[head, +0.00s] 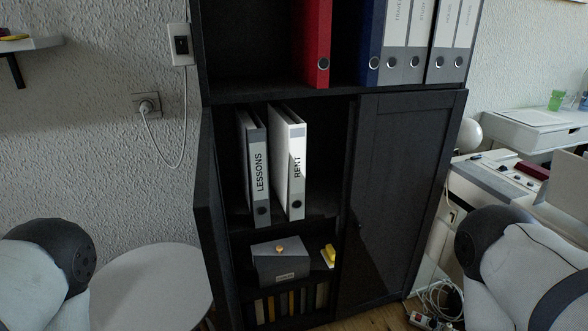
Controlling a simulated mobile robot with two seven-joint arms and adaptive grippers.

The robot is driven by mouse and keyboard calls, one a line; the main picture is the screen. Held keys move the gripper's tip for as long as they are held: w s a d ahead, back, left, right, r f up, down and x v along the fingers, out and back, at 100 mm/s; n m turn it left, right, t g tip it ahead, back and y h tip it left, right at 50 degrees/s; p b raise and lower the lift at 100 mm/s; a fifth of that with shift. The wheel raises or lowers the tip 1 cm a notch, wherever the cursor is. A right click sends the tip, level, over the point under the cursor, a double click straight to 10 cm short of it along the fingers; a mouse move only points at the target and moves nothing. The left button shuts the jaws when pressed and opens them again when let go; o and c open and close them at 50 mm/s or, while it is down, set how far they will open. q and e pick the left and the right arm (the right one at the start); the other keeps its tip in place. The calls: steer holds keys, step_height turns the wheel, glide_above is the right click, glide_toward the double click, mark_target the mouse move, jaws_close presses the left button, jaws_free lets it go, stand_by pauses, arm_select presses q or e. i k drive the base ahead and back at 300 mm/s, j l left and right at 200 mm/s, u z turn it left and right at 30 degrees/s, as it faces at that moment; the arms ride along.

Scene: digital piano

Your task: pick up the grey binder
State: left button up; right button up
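A grey binder (259,195) with the label LESSONS stands upright on the middle shelf of the dark cabinet, left of a white binder (295,190) labelled RENT. The two stand close together. The cabinet's left door is open, so their spines face out. My left and right arms show at the lower left and lower right corners, but both grippers are outside the view.
A red binder (317,40), a blue binder (372,45) and several white-and-grey binders (404,70) stand on the upper shelf. A grey box (281,262) sits below. The right door (400,190) is shut. A round white table (150,285) stands at the left.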

mark_target(251, 131)
steer(key=i+l+u, duration=0.2)
steer(key=l+u, duration=0.3)
steer(key=i+l+u, duration=0.1)
steer(key=l+u, duration=0.4)
steer(key=l, duration=0.15)
steer(key=l+u, duration=0.5)
steer(key=k+l, duration=0.05)
steer(key=l, duration=0.05)
